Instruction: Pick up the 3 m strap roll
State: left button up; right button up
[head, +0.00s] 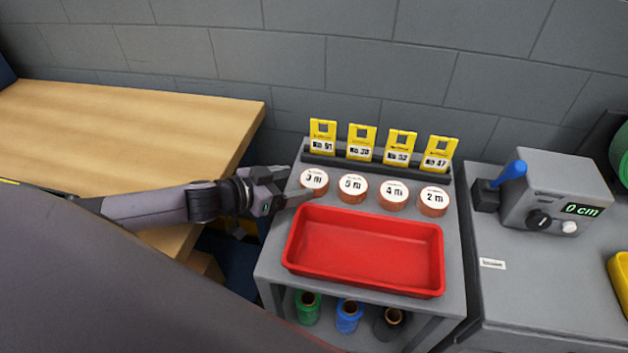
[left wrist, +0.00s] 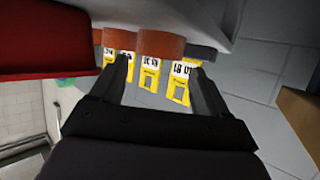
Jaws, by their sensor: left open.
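The 3 m strap roll (head: 314,180) is a short orange-brown roll with a white top label. It stands at the left end of a row of similar rolls on the grey stand. My left gripper (head: 291,186) is open and reaches in from the left, its fingers close beside this roll. In the left wrist view, an orange roll (left wrist: 161,44) shows ahead, between the spread fingers (left wrist: 160,64). I cannot tell whether the fingers touch it. My right gripper is not in view.
Rolls marked 4 m (head: 393,195) and 2 m (head: 433,201) stand to the right. Yellow numbered tags (head: 361,140) stand in a dark rack behind. A red tray (head: 365,283), empty, lies in front. A wooden table (head: 120,130) is left, a machine reading 0 cm (head: 555,195) right.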

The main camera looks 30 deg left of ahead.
aim_at(309, 181)
pick_arm(q)
jog(key=shift+x, duration=2.6)
jog(key=shift+f, duration=0.1)
jog(key=c, duration=0.7)
